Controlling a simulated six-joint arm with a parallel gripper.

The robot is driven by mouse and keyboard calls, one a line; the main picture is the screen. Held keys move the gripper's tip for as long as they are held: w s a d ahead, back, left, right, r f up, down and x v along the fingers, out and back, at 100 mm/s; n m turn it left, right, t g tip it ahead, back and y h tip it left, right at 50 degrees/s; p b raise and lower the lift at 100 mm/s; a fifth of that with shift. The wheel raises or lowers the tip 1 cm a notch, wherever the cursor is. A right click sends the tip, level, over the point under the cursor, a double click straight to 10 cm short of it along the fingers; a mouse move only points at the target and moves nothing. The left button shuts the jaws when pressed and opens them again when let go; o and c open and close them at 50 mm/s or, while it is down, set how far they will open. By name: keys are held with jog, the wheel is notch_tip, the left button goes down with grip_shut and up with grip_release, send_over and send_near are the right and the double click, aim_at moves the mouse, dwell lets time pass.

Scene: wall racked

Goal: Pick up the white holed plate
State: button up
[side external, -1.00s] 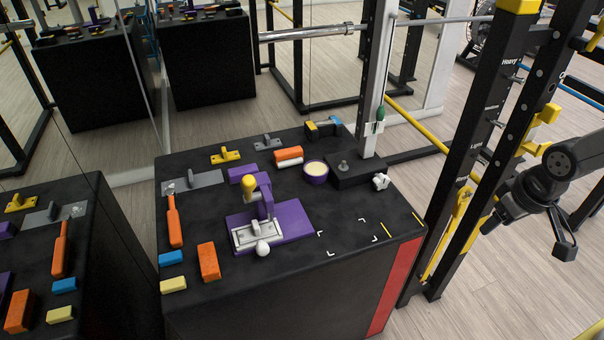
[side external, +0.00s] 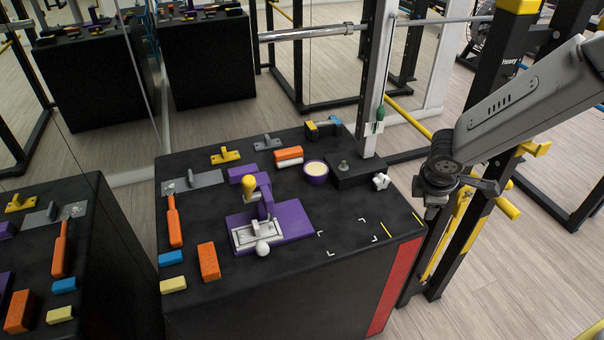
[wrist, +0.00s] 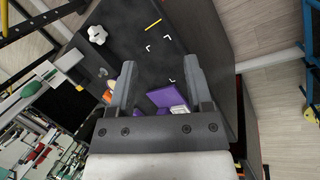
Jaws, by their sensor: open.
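A whitish plate (side external: 257,235) with an opening or recess lies on the purple base (side external: 292,222) of a fixture on the black box top. A purple post with a yellow knob (side external: 249,184) stands at its back, and a white ball (side external: 262,248) is at its front edge. My gripper (side external: 432,211) is open and empty, in the air past the right edge of the box, well away from the plate. In the wrist view its two fingers (wrist: 160,80) are apart. The purple base (wrist: 165,96) shows between them, with a bit of white beside it, mostly hidden by the gripper.
White corner marks frame a clear area at front right. Rack posts (side external: 480,130) stand right of the box.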

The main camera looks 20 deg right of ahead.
jog(key=w+a+f+n+t+h, duration=0.2)
jog(key=w+a+f+n, duration=0.2)
jog(key=w+a+n, duration=0.25)
jog(key=n+t+y, duration=0.5)
jog(key=n+t, duration=0.4)
jog(key=n, duration=0.9)
send_near(257, 230)
jog(key=shift+m+x, duration=0.25)
jog(key=shift+x, duration=0.65)
jog(key=shift+s+f, duration=0.1)
jog(key=shift+f, duration=0.1)
jog(key=shift+x, duration=1.3)
jog(key=shift+x, duration=2.55)
